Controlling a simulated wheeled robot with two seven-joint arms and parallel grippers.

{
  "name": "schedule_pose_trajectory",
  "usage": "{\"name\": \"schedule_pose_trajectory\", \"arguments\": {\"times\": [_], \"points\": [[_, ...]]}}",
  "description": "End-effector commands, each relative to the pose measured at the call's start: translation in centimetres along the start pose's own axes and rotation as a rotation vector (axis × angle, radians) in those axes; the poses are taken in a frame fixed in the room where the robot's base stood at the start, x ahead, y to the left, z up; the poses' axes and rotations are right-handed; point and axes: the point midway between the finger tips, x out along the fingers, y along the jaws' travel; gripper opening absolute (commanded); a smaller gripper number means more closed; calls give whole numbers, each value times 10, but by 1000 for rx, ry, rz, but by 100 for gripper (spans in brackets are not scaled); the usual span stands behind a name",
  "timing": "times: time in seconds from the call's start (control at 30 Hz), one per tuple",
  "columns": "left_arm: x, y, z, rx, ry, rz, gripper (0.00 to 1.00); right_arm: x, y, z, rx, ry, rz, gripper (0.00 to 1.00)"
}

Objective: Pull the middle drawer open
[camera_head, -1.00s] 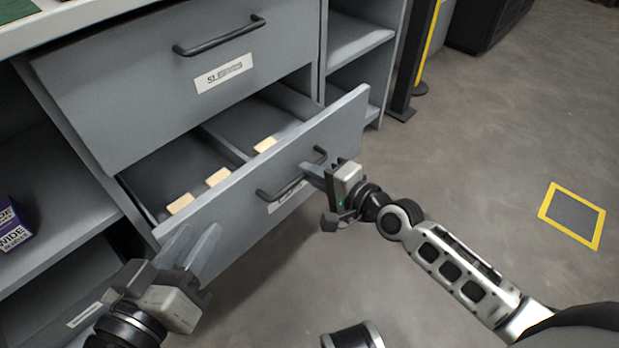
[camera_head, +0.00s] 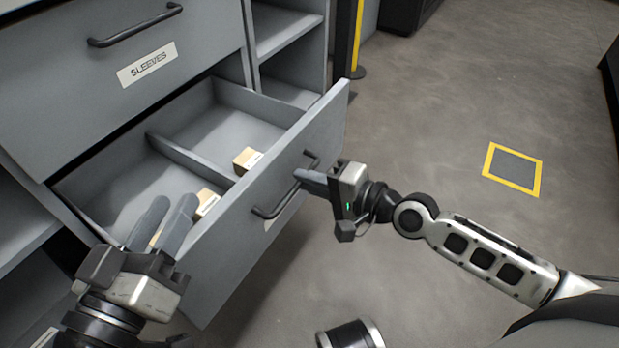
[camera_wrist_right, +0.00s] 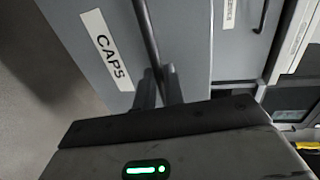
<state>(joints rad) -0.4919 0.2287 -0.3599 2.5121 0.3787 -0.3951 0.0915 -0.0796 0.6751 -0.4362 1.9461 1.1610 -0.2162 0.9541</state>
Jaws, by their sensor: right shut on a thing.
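The middle drawer (camera_head: 262,190) is a grey drawer standing well out of the cabinet, its inside and divider in view. The wrist view shows a CAPS label (camera_wrist_right: 107,50) on its front. My right gripper (camera_head: 305,178) is shut on the dark bar handle (camera_head: 268,212) of this drawer; the wrist view also shows the handle (camera_wrist_right: 149,30) running between the fingers.
Small tan boxes (camera_head: 247,160) lie in the drawer behind its front panel. The closed SLEEVES drawer (camera_head: 120,60) is above. Open shelves (camera_head: 285,35) stand to its right. The floor (camera_head: 430,120) to the right is clear, with a yellow-framed marking (camera_head: 513,169).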

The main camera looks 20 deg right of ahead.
Motion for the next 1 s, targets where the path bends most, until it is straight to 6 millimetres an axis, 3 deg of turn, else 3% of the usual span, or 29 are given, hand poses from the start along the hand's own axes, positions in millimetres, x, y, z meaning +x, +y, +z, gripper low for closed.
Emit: {"name": "schedule_pose_trajectory", "arguments": {"times": [0.17, 0.2, 0.27, 0.73, 1.0], "points": [[0, 0, 1, -1, -3, 0, 36, 0, 0, -1, 0, 2, 0, 0], [0, 0, 1, -1, -4, 0, 36, 0, 0, -1, 0, 2, 0, 19], [0, 0, 1, -2, -5, -1, 36, 0, 0, -1, 0, 2, 0, 32], [-1, -2, 4, -9, -12, -10, 36, -2, 0, -1, -1, 2, 1, 32], [-2, -4, 7, -11, -14, -14, 36, -41, 3, -1, -5, 0, 7, 32]]}}
